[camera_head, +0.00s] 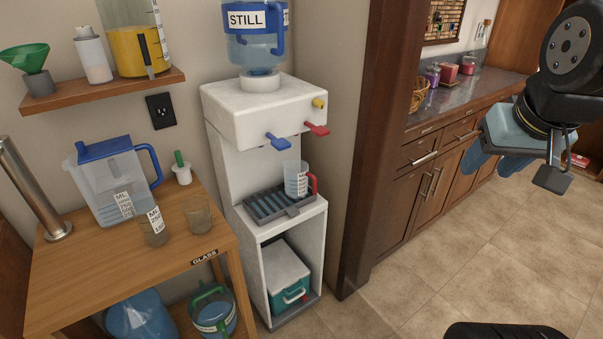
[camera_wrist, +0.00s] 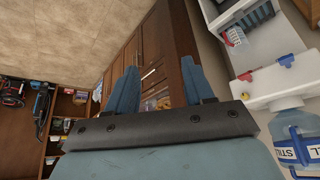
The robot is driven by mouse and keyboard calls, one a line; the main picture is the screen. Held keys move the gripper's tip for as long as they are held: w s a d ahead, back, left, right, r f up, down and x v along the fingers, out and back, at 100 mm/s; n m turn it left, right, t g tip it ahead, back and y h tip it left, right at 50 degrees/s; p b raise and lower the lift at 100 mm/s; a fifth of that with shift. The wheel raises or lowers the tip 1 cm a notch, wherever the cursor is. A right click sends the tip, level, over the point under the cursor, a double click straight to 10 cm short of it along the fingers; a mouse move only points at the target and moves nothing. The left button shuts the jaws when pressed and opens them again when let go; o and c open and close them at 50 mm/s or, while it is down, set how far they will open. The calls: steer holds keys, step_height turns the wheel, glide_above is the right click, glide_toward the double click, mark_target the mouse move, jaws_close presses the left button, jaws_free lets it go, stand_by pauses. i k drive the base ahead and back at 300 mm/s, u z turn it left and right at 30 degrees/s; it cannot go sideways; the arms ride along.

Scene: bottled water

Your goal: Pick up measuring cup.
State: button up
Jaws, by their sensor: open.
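A clear measuring cup with a red handle (camera_head: 297,181) stands upright on the dark drip tray of the white water dispenser (camera_head: 262,107). In the wrist view the cup (camera_wrist: 236,36) lies near the top right, seen tilted. My gripper (camera_head: 494,163) is in the air at the right of the head view, far from the cup, in front of the kitchen cabinets. In the wrist view its two blue fingers (camera_wrist: 161,80) are spread with nothing between them.
A wooden table (camera_head: 122,268) at the left carries a blue-lidded pitcher (camera_head: 115,180), a small ML beaker (camera_head: 153,228) and a glass (camera_head: 198,214). A wooden shelf (camera_head: 105,91) hangs above. A dark wooden post (camera_head: 385,140) stands between the dispenser and cabinets (camera_head: 450,165). Tiled floor (camera_head: 440,262) is open.

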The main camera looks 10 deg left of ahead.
mark_target(296, 175)
steer(key=z, duration=1.25)
steer(key=i, duration=0.1)
steer(key=u, duration=3.1)
steer(key=k, duration=0.85)
steer(key=z, duration=0.4)
steer(key=i, duration=1)
steer(key=z, duration=0.1)
